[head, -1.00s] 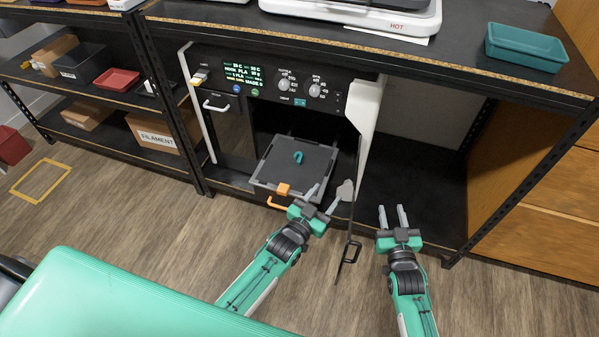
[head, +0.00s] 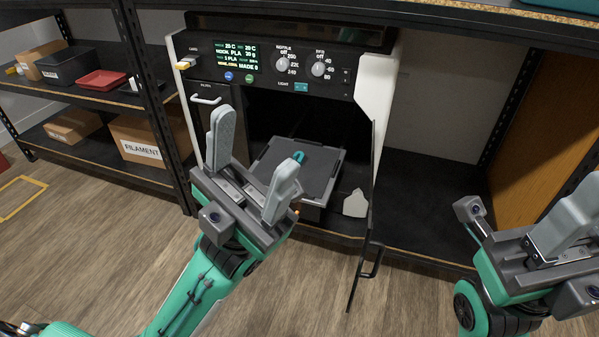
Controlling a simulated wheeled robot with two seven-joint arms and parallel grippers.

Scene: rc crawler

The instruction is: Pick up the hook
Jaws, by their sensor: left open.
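The hook is a small teal curved piece (head: 299,156) on the dark print bed (head: 318,172) inside the open printer. The tip of my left gripper's right finger partly covers it in the head view. My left gripper (head: 252,160) is open and empty, raised in front of the printer, its fingers spread and pointing up in the picture. I cannot tell its exact distance to the hook. My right gripper (head: 568,222) is at the right edge, partly cut off. One finger shows and I cannot tell its opening.
The printer door (head: 368,215) stands open on the right side, with a black handle low down. The printer's display panel (head: 237,58) is above the opening. Shelves with a filament box (head: 145,142) and a red tray (head: 103,80) stand at left. The shelf right of the printer is clear.

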